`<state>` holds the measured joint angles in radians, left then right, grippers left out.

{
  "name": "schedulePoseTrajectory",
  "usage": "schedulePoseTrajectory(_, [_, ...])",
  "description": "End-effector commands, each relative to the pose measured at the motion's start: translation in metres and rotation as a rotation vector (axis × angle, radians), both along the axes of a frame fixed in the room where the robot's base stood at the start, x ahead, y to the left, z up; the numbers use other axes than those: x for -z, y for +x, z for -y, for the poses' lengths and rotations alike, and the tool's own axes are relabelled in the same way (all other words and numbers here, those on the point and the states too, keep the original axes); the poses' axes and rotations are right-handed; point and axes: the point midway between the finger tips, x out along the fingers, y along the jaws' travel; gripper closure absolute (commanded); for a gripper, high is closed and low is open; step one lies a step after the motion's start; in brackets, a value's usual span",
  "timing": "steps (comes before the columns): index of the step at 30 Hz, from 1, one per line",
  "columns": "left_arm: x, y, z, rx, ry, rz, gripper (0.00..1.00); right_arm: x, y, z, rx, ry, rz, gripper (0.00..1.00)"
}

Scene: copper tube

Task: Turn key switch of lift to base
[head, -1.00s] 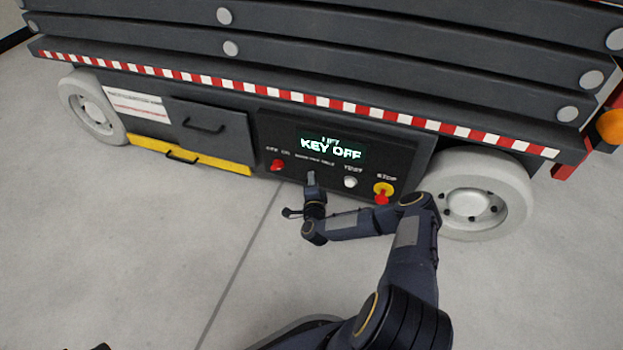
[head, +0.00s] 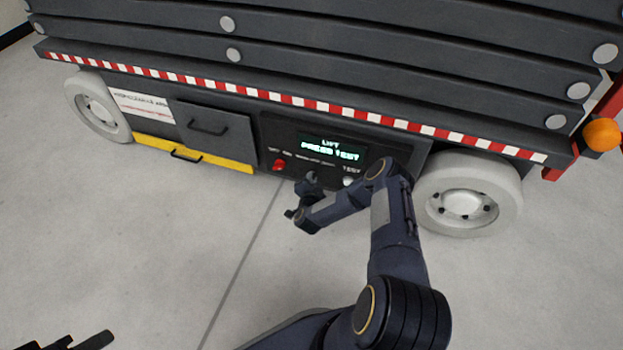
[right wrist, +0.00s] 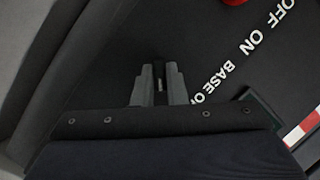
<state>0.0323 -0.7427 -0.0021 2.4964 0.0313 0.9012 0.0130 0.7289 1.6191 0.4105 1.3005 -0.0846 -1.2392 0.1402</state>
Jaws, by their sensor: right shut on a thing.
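The lift's control panel (head: 265,140) is on its dark side, with a lit display (head: 331,147) that reads "LIFT PRESS TEST". My right gripper (head: 309,180) is at the panel below the selector lettering and hides the key switch in the head view. In the right wrist view the gripper (right wrist: 159,82) is shut on a small dark key piece (right wrist: 158,68) between its fingertips, close to the panel face. The switch's exact angle is hard to tell. My left gripper (head: 80,343) shows only partly at the lower left corner.
A red knob (head: 279,164) sits left of the gripper and a white TEST button (head: 348,182) right of it. White wheels (head: 467,195) flank the panel. The floor in front is clear.

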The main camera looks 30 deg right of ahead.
Motion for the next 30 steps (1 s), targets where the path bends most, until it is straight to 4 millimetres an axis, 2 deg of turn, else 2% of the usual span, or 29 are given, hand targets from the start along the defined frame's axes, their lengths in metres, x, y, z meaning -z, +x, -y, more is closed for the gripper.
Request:
schedulePoseTrajectory(14, [-0.0010,0.0000,0.0000,0.000,0.000,0.000,0.64,0.0011,-0.0007,-0.0006,0.000,-0.009,-0.015,1.00])
schedulePoseTrajectory(15, [-0.0010,0.0000,0.0000,0.000,0.000,0.000,0.64,0.0012,-0.0008,-0.0007,0.000,-0.009,-0.015,0.84])
schedulePoseTrajectory(19, [-0.0010,0.0000,0.0000,0.000,0.000,0.000,0.64,0.0009,-0.0006,-0.0006,-0.001,-0.008,-0.013,0.67])
schedulePoseTrajectory(30, [-0.0052,0.0000,0.0000,0.000,0.000,0.000,0.64,-0.0025,-0.0050,-0.0040,-0.001,-0.007,-0.013,0.66])
